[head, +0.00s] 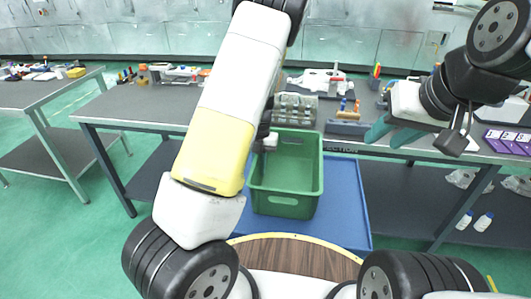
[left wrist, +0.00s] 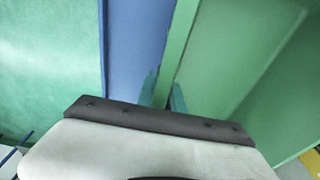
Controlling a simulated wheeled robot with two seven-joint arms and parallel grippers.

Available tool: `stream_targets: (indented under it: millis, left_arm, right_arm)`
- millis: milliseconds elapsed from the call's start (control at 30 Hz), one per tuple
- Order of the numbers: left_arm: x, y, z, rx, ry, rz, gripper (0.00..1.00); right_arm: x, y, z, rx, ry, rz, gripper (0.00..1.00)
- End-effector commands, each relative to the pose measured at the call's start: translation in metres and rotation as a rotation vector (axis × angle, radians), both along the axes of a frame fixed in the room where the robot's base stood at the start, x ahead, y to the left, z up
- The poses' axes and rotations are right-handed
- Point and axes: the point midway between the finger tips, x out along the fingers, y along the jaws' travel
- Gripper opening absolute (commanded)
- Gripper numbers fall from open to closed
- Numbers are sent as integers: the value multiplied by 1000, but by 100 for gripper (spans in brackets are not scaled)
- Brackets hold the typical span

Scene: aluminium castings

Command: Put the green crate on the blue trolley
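The green crate (head: 288,203) is upright and looks empty, over the blue trolley (head: 345,200). I cannot tell whether its base touches the trolley. My left gripper is at the crate's left side in the head view, mostly hidden behind my own arm. In the left wrist view, the fingertips of my left gripper (left wrist: 163,93) lie on either side of the crate's wall (left wrist: 177,50), closed against it, with the blue trolley (left wrist: 135,50) below.
A grey workbench (head: 130,105) with castings and tools runs behind the trolley. Purple boxes (head: 507,140) are at the right. Another table (head: 40,95) stands far left. Green floor is free at the left front.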

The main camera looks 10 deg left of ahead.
Motion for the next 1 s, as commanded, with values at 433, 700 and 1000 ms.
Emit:
stream_targets:
  millis: [433, 700, 1000]
  left_arm:
    - [0, 0, 3, 0, -1, 0, 30]
    - [7, -1, 48, -1, -6, -3, 30]
    - [14, 0, 105, 0, -4, -1, 30]
  right_arm:
    - [0, 0, 0, 0, 0, 0, 36]
    - [0, 0, 0, 0, 0, 0, 36]
    - [0, 0, 0, 0, 0, 0, 36]
